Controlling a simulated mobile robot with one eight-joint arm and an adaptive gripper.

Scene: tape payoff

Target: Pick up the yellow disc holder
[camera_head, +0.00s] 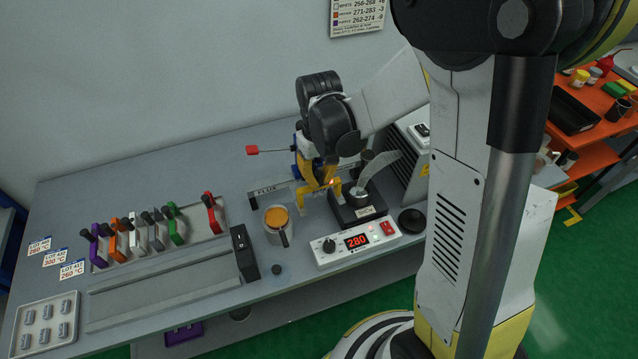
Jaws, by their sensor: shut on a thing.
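A pale metal cup (279,236) with a round orange-yellow top stands on the grey bench, near the FLUX label. No other yellow disc holder is clear, and I cannot tell whether this is it. My gripper (325,186) has yellow fingers and points down, to the right of and behind the cup, apart from it, close to the small black heated unit (357,211). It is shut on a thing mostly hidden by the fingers. A thin rod with a red end (253,150) sticks out left of the gripper. I cannot tell whether it is the held thing.
A rack (184,247) holds several coloured handles at the left. A control box (356,244) reading 280 stands before the heated unit. A black upright block (244,252) is left of the cup. A tray (46,324) is at front left. My arm hides the right.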

